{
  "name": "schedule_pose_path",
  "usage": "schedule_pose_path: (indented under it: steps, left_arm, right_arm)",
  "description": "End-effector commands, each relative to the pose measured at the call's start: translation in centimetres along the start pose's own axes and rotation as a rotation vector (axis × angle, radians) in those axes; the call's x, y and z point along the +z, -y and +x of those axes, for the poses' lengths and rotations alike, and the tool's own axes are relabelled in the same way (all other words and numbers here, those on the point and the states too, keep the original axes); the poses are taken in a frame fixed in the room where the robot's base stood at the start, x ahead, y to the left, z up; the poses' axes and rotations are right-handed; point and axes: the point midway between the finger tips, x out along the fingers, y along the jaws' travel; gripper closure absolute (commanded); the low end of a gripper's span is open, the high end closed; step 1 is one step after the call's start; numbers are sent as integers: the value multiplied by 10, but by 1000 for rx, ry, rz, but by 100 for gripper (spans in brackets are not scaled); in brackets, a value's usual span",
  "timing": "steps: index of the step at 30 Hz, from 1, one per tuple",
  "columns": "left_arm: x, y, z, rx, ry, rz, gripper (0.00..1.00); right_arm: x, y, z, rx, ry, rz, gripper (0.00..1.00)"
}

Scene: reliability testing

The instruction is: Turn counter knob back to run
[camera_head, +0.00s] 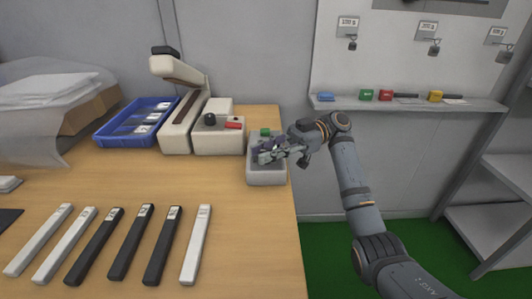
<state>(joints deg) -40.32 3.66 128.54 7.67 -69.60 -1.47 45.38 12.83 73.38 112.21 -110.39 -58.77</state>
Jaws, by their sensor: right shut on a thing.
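The counter (266,176) is a small light grey box near the right edge of the wooden table, with a green button (265,132) on its far part. My right gripper (266,154) is over the top of this box and shut on its knob. The knob itself is hidden by the fingers, so its setting cannot be read. My left gripper is not in view.
A cream press-like machine (186,120) with a black knob and red part stands left of the counter. A blue tray (136,122) is farther left. Several white and black bars (197,245) lie in front. A shelf (410,104) hangs on the wall at right.

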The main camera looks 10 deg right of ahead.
Motion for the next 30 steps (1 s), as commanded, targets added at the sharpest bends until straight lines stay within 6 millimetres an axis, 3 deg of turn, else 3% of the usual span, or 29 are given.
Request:
schedule_pose_path:
  steps: [7, 8, 12, 23, 30]
  left_arm:
    - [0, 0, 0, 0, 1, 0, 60]
    - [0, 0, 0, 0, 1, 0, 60]
    - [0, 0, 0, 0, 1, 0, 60]
    - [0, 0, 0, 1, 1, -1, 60]
    - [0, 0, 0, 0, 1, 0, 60]
  right_arm:
    - [2, 0, 0, -1, 1, 3, 100]
    - [2, 0, 0, -1, 1, 3, 71]
    - [1, 0, 0, 0, 1, 2, 52]
    - [-6, 0, 0, 1, 1, -2, 52]
    - [-56, 0, 0, 1, 1, -5, 52]
